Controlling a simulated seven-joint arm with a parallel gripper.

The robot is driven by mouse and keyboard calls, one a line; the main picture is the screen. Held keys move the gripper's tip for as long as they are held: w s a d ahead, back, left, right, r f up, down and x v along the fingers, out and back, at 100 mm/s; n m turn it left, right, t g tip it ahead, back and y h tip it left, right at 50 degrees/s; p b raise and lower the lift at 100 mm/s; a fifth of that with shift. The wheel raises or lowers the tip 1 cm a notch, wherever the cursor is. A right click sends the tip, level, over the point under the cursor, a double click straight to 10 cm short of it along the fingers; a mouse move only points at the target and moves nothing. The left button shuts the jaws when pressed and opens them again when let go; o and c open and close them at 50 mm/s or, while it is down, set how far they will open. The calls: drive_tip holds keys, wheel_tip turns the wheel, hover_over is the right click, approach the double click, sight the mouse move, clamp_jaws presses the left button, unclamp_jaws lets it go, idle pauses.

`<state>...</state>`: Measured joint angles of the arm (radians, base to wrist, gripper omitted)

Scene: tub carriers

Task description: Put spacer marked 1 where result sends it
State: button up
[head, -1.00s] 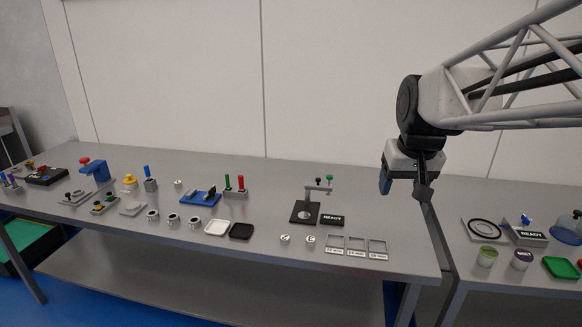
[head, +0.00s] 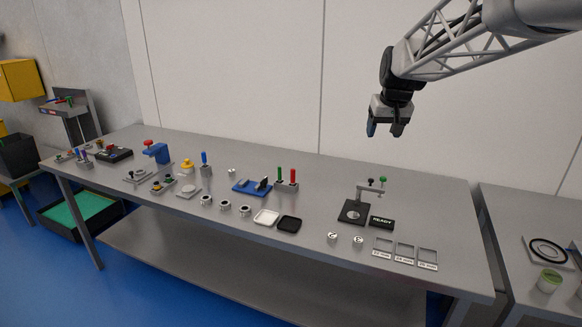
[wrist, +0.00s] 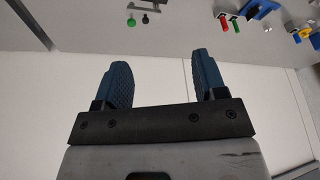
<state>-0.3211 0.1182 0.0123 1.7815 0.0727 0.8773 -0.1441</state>
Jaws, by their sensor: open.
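Two small pale spacers, a left one (head: 332,237) and a right one (head: 358,241), stand near the bench's front edge. Their marks are too small to read surely. Behind them is a measuring stand (head: 353,211) with a dark base and green knob, beside a display (head: 382,223) reading READY. Three labelled grey trays, left (head: 383,245), middle (head: 404,251) and right (head: 427,257), sit right of the spacers; their labels are in mm. My gripper (head: 384,134) is open and empty, high above the bench. Its blue fingers (wrist: 163,75) are apart in the wrist view.
A white tray (head: 266,217) and black tray (head: 290,224) lie left of the spacers. Several metal cups, a blue fixture (head: 252,187) and red and green handles (head: 287,180) stand farther left. A second bench (head: 535,222) is at right, across a gap.

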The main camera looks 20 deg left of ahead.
drive_tip(key=w+a+f+n+y, duration=0.15)
drive_tip(key=w+a+f, duration=0.25)
drive_tip(key=w+a, duration=0.9)
drive_tip(key=n+y, duration=0.2)
drive_tip(key=n, duration=0.3)
approach(232, 170)
drive_tip(key=shift+w+a+f, duration=0.15)
drive_tip(key=shift+a+f, duration=0.25)
drive_tip(key=shift+f, duration=0.1)
drive_tip(key=shift+f, duration=0.1)
drive_tip(key=shift+x, duration=1.25)
drive_tip(key=shift+f, duration=0.15)
drive_tip(key=shift+x, duration=2.45)
